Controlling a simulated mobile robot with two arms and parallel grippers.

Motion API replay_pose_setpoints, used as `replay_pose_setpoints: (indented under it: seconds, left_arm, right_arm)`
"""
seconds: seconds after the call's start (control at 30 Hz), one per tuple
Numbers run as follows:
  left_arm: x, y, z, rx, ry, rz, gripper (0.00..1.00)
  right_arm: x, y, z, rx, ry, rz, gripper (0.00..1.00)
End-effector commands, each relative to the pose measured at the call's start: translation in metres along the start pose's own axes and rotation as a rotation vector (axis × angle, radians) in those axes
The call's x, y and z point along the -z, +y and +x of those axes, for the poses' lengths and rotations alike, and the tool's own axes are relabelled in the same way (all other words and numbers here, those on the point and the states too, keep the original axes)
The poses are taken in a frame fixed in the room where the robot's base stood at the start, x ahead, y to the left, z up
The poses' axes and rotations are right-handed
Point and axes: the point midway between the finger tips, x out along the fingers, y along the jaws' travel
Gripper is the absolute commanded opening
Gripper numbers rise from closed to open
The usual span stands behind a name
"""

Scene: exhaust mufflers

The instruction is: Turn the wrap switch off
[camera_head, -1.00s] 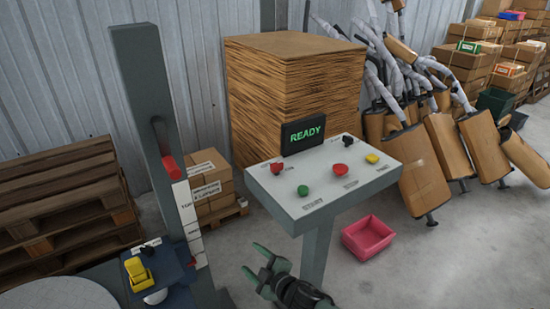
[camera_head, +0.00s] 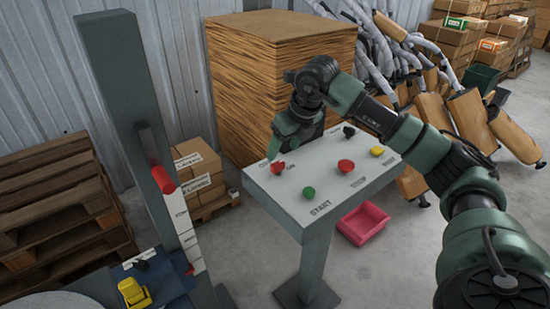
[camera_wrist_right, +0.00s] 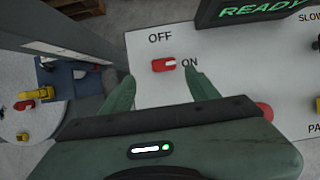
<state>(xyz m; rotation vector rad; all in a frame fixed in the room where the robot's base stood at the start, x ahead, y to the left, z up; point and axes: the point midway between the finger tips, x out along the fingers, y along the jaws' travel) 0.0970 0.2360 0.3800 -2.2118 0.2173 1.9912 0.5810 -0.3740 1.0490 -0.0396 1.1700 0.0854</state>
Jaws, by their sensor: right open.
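The wrap switch is a small red knob (camera_head: 278,167) at the left end of the grey control panel (camera_head: 290,202). In the right wrist view the red switch (camera_wrist_right: 163,65) sits below the OFF label (camera_wrist_right: 160,38) and left of the ON label (camera_wrist_right: 190,63), with its lighter end toward ON. My right gripper (camera_head: 284,150) is open, pointing down just above the switch. In the wrist view its two fingers (camera_wrist_right: 159,76) lie on either side of the switch, not closed on it. My left gripper is out of view.
The panel also has a green START button (camera_head: 308,192), a red mushroom button (camera_head: 346,166), a yellow button (camera_head: 377,152) and a black knob (camera_head: 348,131). A READY display (camera_wrist_right: 255,10) stands at the panel's back. A pink bin (camera_head: 363,223) is on the floor.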

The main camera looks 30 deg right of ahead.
Motion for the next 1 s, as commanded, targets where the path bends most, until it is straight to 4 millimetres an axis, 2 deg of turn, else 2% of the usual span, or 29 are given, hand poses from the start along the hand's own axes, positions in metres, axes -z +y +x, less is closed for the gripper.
replay_pose_setpoints:
  seconds: [0.07, 0.23, 0.5, 0.63, 0.87, 0.9, 1.0]
  left_arm:
    - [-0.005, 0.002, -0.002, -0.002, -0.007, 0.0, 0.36]
    - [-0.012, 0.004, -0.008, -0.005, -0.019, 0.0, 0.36]
    - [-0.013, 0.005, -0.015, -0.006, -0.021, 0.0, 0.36]
    - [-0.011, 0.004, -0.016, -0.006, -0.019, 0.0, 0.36]
    - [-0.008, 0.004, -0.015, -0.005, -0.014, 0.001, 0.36]
    - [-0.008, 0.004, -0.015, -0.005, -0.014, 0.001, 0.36]
    - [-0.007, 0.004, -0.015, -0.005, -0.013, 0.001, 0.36]
  right_arm:
    - [0.002, -0.006, 0.003, 0.02, 0.012, 0.006, 0.6]
    - [0.003, -0.006, 0.028, 0.019, 0.015, 0.005, 0.6]
    - [0.002, -0.006, 0.066, 0.016, 0.012, 0.004, 0.6]
    - [0.002, -0.006, 0.074, 0.016, 0.009, 0.004, 0.6]
    - [0.002, -0.006, 0.075, 0.016, 0.009, 0.003, 0.6]
    - [0.002, -0.006, 0.075, 0.016, 0.009, 0.003, 0.57]
    - [0.002, -0.006, 0.075, 0.016, 0.009, 0.003, 0.29]
